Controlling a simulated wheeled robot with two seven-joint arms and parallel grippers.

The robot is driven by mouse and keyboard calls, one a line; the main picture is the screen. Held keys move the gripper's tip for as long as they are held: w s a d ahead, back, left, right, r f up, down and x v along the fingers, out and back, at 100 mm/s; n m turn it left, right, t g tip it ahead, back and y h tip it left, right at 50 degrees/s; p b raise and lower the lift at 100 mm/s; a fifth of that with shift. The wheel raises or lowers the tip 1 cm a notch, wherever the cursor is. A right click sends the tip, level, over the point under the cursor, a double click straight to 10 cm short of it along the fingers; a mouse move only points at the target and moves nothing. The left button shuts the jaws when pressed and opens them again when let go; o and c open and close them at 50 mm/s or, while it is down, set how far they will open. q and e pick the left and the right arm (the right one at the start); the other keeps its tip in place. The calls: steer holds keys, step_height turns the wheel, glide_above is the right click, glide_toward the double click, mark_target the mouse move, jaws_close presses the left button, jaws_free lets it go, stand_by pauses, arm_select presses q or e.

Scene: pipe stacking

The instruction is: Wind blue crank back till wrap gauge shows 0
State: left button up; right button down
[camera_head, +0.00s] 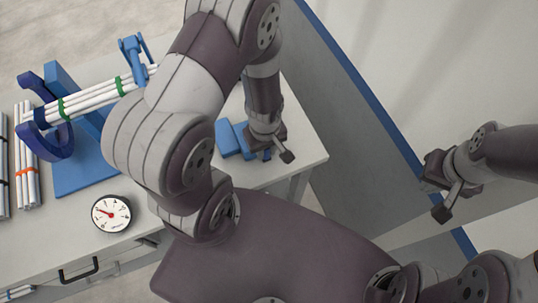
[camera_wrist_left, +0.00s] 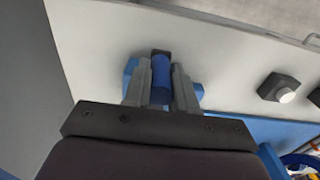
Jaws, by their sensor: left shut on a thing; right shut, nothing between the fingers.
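My left gripper (camera_head: 268,152) is at the right part of the table, pointing down, by a blue block (camera_head: 229,138). In the left wrist view its fingers (camera_wrist_left: 160,85) are shut on an upright blue cylinder, the blue crank's handle (camera_wrist_left: 160,72); a blue part shows on both sides beneath it. The rest of the crank is hidden by my arm. The round white gauge (camera_head: 111,213) lies near the table's front edge; its red needle points up and left, and its numbers are too small to read. My right gripper (camera_head: 440,197) is shut and empty, off the table to the right.
A bundle of white pipes (camera_head: 98,98) with green bands rests in a dark blue ring (camera_head: 52,140) on a blue stand (camera_head: 82,172). A blue clamp (camera_head: 132,52) stands at the back. More banded pipes (camera_head: 25,160) lie at the left. A dark knob (camera_wrist_left: 280,87) shows in the left wrist view.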

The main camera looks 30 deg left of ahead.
arm_select(q)
steer(key=s+a+p, duration=0.1)
steer(key=s+a, duration=0.2)
steer(key=a, duration=0.3)
steer(key=shift+a, duration=0.3)
steer(key=shift+s, duration=0.1)
